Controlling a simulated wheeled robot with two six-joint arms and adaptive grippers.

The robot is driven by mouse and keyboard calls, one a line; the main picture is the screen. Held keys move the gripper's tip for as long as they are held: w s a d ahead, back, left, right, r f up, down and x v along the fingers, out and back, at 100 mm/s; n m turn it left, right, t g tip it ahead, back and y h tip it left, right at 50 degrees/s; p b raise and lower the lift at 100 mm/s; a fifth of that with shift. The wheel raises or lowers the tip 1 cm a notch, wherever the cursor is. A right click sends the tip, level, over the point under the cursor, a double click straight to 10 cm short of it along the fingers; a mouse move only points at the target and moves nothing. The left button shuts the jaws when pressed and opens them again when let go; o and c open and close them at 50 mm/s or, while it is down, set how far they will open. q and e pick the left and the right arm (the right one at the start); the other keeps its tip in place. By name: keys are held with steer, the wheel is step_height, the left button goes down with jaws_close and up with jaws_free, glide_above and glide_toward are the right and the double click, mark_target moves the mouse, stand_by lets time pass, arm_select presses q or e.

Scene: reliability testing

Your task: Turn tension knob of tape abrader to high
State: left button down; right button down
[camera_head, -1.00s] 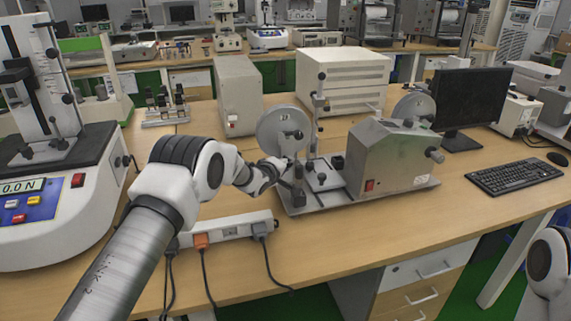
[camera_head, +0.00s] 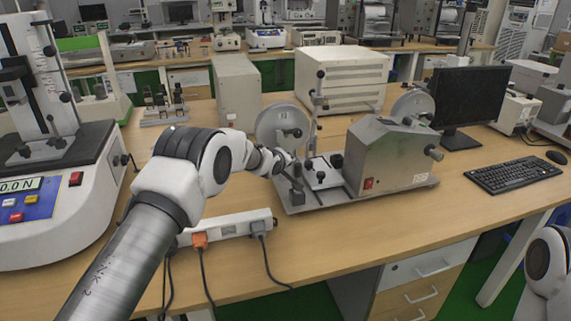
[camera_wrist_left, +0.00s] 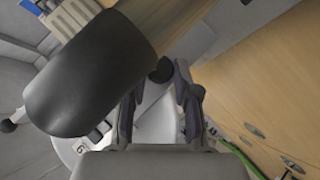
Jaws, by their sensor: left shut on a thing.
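The tape abrader (camera_head: 385,160) is a grey metal machine with a base plate, two round discs and several black knobs, standing on the wooden bench. My left gripper (camera_head: 288,163) is at the left end of its base plate, below the left disc (camera_head: 283,128). In the left wrist view my fingers (camera_wrist_left: 158,95) are closed around a small dark round knob (camera_wrist_left: 161,70). The grip itself is mostly hidden in the head view. I cannot tell the knob's setting or any marking. My right gripper is out of view.
A white power strip (camera_head: 230,230) with plugs and cables lies in front of the abrader. A large dark cylinder (camera_wrist_left: 90,75) fills the upper left of the wrist view. A monitor (camera_head: 468,100) and keyboard (camera_head: 515,175) stand to the right.

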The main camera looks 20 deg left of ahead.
arm_select(q)
steer(key=c, duration=0.8)
jaws_free()
steer(key=shift+c, duration=0.2)
steer(key=v, duration=1.2)
